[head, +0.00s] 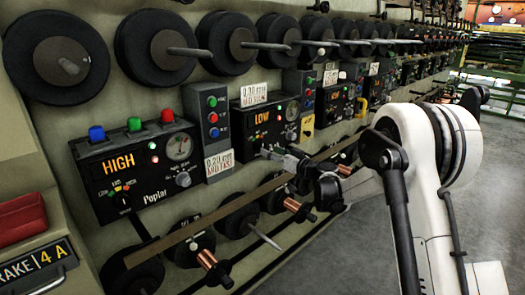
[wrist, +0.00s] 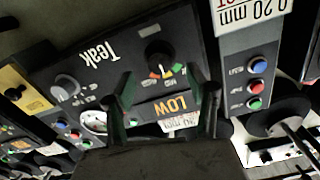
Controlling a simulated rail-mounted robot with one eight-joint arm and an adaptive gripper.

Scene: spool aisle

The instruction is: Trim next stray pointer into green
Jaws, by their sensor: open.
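My gripper (head: 270,154) is in front of the second control panel (head: 262,122), marked LOW. In the wrist view the open gripper (wrist: 167,82) has nothing between its fingers. The wrist view shows the Teak panel (wrist: 100,55) upside down. Its black selector knob (wrist: 160,53), with a coloured arc beside it, lies beyond and between the fingertips, apart from them. A grey knob (wrist: 65,88) is left of the fingers.
The Poplar panel (head: 150,172) reads HIGH and has its own gauge (head: 179,147). Button boxes (head: 212,118) stand between panels. Black spools (head: 57,58) on rods line the wall above, copper ones (head: 212,264) below. A long brown bar (head: 210,218) crosses below the panels. Floor (head: 345,250) is clear at right.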

